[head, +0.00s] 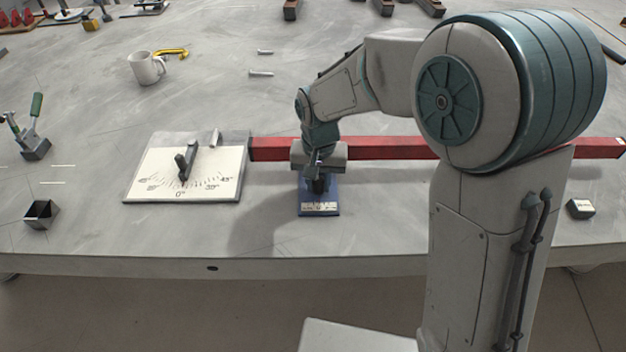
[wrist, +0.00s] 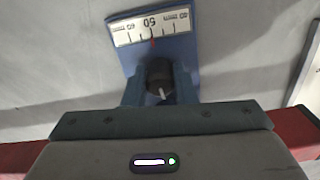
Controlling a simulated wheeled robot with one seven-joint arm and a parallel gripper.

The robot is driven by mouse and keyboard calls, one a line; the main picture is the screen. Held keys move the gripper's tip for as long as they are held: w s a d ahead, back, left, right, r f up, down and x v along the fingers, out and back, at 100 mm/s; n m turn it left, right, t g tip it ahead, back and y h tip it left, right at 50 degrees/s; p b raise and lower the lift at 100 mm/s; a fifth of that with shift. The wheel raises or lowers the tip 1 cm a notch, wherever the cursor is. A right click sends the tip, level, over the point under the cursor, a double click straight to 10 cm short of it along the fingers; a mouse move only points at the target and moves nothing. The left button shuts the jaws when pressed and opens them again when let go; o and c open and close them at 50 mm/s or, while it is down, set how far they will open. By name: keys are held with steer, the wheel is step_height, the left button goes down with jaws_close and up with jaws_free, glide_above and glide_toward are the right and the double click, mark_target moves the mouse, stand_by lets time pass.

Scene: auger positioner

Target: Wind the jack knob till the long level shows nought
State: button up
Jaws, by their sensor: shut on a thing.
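A blue jack (head: 318,205) stands near the table's front edge; the wrist view shows its white millimetre scale (wrist: 150,27) with a red mark near 50. My gripper (head: 318,182) points down at the jack and is shut on its dark knob (wrist: 159,75), one finger on each side; a white line shows on the knob. A long red bar (head: 385,148), seemingly the level, runs left to right behind the jack, partly hidden by my arm. At its left end lies a white dial board (head: 215,180) with degree marks. Its dark pointer (head: 188,163) tips close to 0°; the exact reading is too small to tell.
A small open box (head: 41,213) and a green-handled clamp (head: 35,130) stand at the left. A white mug (head: 146,68) and two bolts (head: 262,73) lie farther back. A small dark block (head: 580,208) sits at the right.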

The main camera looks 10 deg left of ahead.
mark_target(318, 181)
steer(key=shift+s+f+m, duration=0.15)
steer(key=shift+s+m, duration=0.1)
steer(key=shift+m, duration=0.25)
steer(key=o, duration=1)
steer(key=shift+w, duration=0.1)
step_height(318, 181, up, 14)
steer(key=p, duration=0.1)
